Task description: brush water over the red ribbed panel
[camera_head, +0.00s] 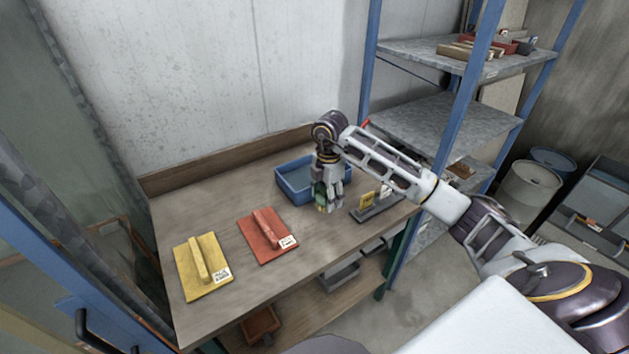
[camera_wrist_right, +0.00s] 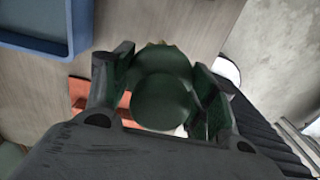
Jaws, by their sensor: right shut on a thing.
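The red ribbed panel (camera_head: 262,240) lies flat on the wooden table, with a raised rib along it and a white label at its front corner. My right gripper (camera_head: 326,203) is to the right of the panel, just in front of the blue tray (camera_head: 291,190). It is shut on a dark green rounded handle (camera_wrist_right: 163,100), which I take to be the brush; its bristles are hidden. Part of the red panel shows behind the gripper in the right wrist view (camera_wrist_right: 78,92). The tray seems to hold water. My left gripper is out of view.
A yellow ribbed panel (camera_head: 191,273) lies left of the red one. A dark holder with yellow tags (camera_head: 381,209) stands right of my gripper. A blue-framed shelf (camera_head: 432,122) rises behind the table's right end. Bare table lies around the panels.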

